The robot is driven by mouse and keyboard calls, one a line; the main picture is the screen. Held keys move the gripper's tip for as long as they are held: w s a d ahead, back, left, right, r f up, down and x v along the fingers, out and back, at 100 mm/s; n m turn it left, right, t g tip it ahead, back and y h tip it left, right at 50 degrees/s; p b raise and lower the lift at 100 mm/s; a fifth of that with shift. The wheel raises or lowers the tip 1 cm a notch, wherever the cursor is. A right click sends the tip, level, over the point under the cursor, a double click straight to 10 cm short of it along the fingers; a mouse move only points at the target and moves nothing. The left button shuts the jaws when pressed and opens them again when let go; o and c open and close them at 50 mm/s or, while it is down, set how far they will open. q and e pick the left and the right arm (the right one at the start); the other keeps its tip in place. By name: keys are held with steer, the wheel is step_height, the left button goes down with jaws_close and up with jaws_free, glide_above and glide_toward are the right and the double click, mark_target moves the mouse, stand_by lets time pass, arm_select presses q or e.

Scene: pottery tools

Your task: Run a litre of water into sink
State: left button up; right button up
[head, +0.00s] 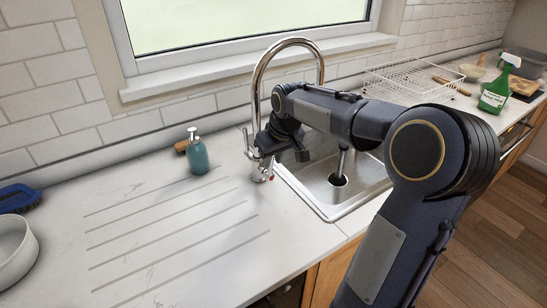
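The steel sink (322,202) is set into the white counter, with a dark round drain (338,181) in its basin. The tall chrome tap (258,85) arches up on the sink's left side. A small lever (247,143) and a red mark (270,178) show near its base. My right gripper (278,150) is at the tap's lower body, close to or touching it; its finger gap is not clear. My arm hides part of the spout and basin. A narrow grey vertical shape stands above the drain; I cannot tell whether it is water. My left gripper is out of view.
A teal soap bottle (197,156) stands left of the tap, with a brown item (181,147) behind it. A white wire rack (412,78) and a green spray bottle (494,92) are at right. A blue brush (18,197) and white bowl (14,250) are at far left. The grooved drainboard is clear.

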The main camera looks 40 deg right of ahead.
steer(key=shift+s+d+f+b, duration=0.15)
steer(key=shift+d+f, duration=0.3)
steer(key=shift+d, duration=0.45)
steer(key=shift+s+d+f+b, duration=0.15)
steer(key=shift+d+f, duration=0.3)
steer(key=shift+d, duration=0.45)
steer(key=shift+s+d+f+b, duration=0.15)
steer(key=shift+d+f, duration=0.3)
steer(key=shift+d, duration=0.45)
stand_by(5.3)
